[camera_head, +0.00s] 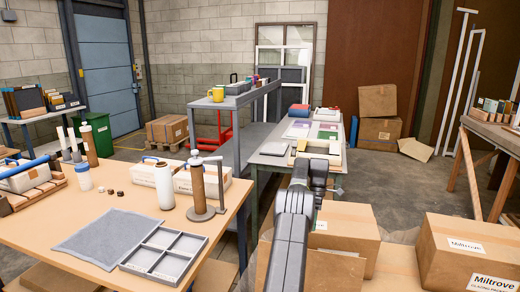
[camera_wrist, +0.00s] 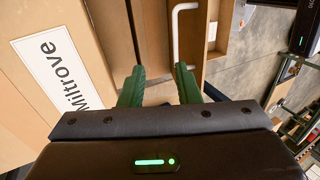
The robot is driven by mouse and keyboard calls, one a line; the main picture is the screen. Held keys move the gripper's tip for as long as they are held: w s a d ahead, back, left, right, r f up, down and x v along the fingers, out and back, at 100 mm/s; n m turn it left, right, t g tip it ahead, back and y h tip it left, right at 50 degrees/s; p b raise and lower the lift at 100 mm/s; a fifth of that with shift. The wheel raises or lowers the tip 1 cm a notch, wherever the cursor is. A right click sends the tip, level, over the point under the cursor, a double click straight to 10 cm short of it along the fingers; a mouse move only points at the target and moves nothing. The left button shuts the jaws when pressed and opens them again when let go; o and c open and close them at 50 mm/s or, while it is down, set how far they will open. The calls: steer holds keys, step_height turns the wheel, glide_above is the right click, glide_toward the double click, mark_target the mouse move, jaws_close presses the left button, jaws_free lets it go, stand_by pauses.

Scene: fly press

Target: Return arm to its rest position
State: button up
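My gripper (camera_wrist: 160,72) shows in the wrist view with its two green fingers spread apart. I see nothing held between them. Beyond the fingers are brown cardboard surfaces, a white bar (camera_wrist: 176,30) and a box with a white "Miltrove" label (camera_wrist: 58,72) at the left. In the head view my grey arm (camera_head: 291,235) rises from the bottom edge, right of centre, with its dark upper joint near the grey table's front end. The gripper's fingers cannot be made out there.
Cardboard boxes (camera_head: 345,232) stand right of my arm, with another box (camera_head: 468,250) at the right edge. A wooden table (camera_head: 75,208) at the left holds a grey tray (camera_head: 165,253), bottles and a brown cylinder on a stand (camera_head: 199,190). Bare floor (camera_head: 400,180) lies behind the boxes.

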steer(key=b+x, duration=0.1)
steer(key=x, duration=0.5)
steer(key=shift+f, duration=0.45)
steer(key=shift+w+d+r, duration=0.1)
